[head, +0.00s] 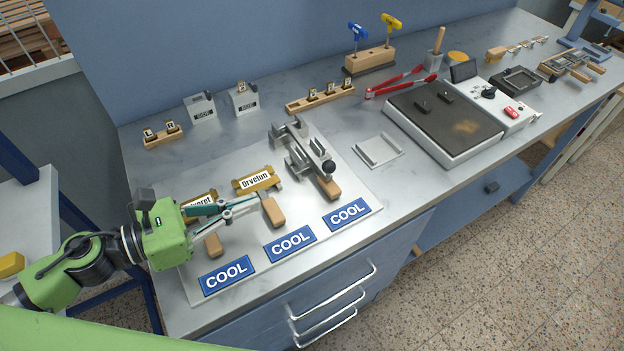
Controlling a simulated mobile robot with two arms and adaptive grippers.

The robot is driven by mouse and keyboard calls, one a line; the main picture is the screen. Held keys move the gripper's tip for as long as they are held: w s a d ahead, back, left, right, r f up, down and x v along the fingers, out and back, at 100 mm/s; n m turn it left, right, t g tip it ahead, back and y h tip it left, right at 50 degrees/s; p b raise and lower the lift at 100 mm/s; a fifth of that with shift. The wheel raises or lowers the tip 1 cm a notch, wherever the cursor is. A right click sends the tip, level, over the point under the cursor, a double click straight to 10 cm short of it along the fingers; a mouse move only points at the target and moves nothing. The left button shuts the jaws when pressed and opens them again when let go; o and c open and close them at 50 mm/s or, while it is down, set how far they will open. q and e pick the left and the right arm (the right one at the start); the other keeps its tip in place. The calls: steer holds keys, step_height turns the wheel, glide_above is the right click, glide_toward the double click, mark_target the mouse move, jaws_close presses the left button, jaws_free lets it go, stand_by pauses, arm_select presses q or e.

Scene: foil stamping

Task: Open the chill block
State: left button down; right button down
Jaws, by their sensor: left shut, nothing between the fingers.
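The metal block with clamp parts and a black ball knob (300,158), which I take to be the chill block, stands at the back right of a pale plate (345,222). A wooden handle (329,187) sticks out of its front. I cannot tell whether its clamp is open or shut. My left gripper (257,202) is shut and empty. It reaches over the plate from the left, its tips close to the wooden handle (274,214) in front of the "Orvelun" piece, left of the block. Whether they touch is unclear. My right gripper is out of view.
The "Orvelun" piece (256,179) and a partly hidden labelled piece (200,202) lie on the plate. Blue COOL labels (290,243) line its front. Small holders (320,95) stand behind. A hot plate (443,120) and red tongs (400,82) are to the right.

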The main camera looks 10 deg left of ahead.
mark_target(327, 176)
arm_select(q)
steer(key=shift+x, duration=1.1)
steer(key=shift+r+p+x, duration=0.15)
steer(key=shift+p+x, duration=0.45)
steer(key=shift+x, duration=0.3)
steer(key=shift+r+p+x, duration=0.15)
steer(key=shift+p+x, duration=0.45)
steer(key=shift+x, duration=0.3)
steer(key=p+x, duration=0.3)
steer(key=x, duration=0.4)
steer(key=shift+w+p, duration=0.1)
steer(key=shift+p, duration=0.25)
steer(key=shift+w+d+f, duration=0.25)
steer(key=shift+d, duration=0.1)
steer(key=shift+r, duration=0.15)
